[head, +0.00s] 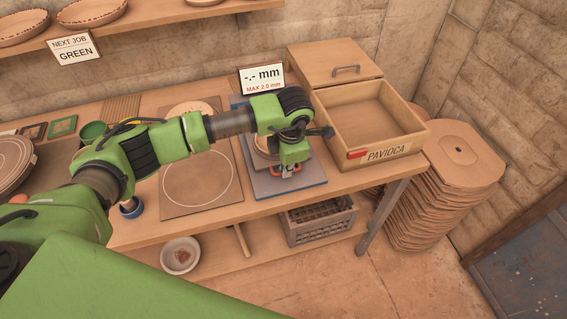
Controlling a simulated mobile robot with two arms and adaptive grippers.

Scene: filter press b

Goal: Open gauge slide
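The gauge shows as a blue-grey base plate (262,188) on the bench, with a round tan piece on it, mostly hidden behind my arm. Behind it stands a display sign (262,79) reading "-.- mm, MAX 2.0 mm". A small red part (276,171) shows low on the gauge, by my gripper; it may belong to the slide, but I cannot tell the slide's position. My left gripper (290,169) points down over the front of the gauge. Its fingers are small and partly hidden, so I cannot tell whether they are open or touching the red part. My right gripper is out of view.
An open wooden box (408,122) labelled PAVIOCA, with a red piece on its rim, stands right of the gauge. A mat with a drawn circle (200,190) lies left. A grey crate (318,222) and a bowl (180,254) sit below. Stacked plates (462,154) stand right.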

